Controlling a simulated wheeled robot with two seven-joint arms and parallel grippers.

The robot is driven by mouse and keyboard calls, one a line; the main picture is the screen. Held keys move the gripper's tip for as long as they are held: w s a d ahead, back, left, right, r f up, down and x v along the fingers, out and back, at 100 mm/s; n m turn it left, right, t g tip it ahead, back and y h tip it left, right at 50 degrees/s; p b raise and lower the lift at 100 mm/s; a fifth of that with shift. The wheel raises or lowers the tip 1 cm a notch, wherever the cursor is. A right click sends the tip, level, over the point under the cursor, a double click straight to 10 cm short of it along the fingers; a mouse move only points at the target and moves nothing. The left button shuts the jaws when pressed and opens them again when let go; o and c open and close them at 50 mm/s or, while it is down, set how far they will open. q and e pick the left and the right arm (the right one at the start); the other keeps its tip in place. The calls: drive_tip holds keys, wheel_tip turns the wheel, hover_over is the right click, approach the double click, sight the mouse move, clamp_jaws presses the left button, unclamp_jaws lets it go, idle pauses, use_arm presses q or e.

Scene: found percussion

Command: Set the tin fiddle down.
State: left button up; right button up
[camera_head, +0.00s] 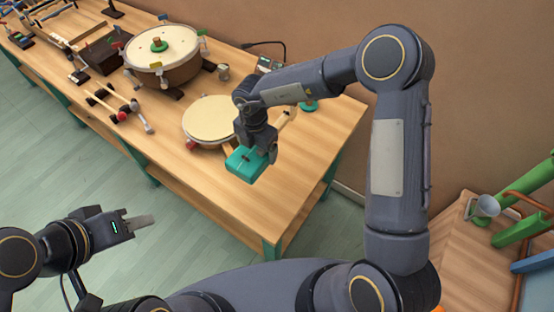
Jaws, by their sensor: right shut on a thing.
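The tin fiddle (243,167) shows as a teal box-like body under my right gripper (257,150), near the front edge of the workbench (300,195). My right gripper is shut on it from above. A pale stick, perhaps its neck, shows behind the wrist, but the arm hides how they join. I cannot tell whether the fiddle touches the bench top or hangs just above it. My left gripper (140,223) is at the lower left, over the floor and away from the bench. Its fingers overlap in this view.
A round pale-topped drum (210,119) lies just left of the fiddle. A larger brown drum (163,55) stands behind it. Mallets (118,108) lie to the left. The front right of the bench is bare. A wooden surface with green tubes (522,225) is at the far right.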

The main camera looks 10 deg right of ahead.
approach(277, 171)
drive_tip(key=shift+a+f, duration=0.7)
drive_tip(key=f, duration=0.2)
drive_tip(key=d+f, duration=0.1)
drive_tip(key=shift+d+f+p, duration=0.15)
drive_tip(key=shift+f+p, duration=0.2)
drive_tip(key=shift+p, duration=0.05)
drive_tip(key=shift+f, duration=0.45)
drive_tip(key=o, duration=1)
drive_tip(key=shift+f, duration=0.1)
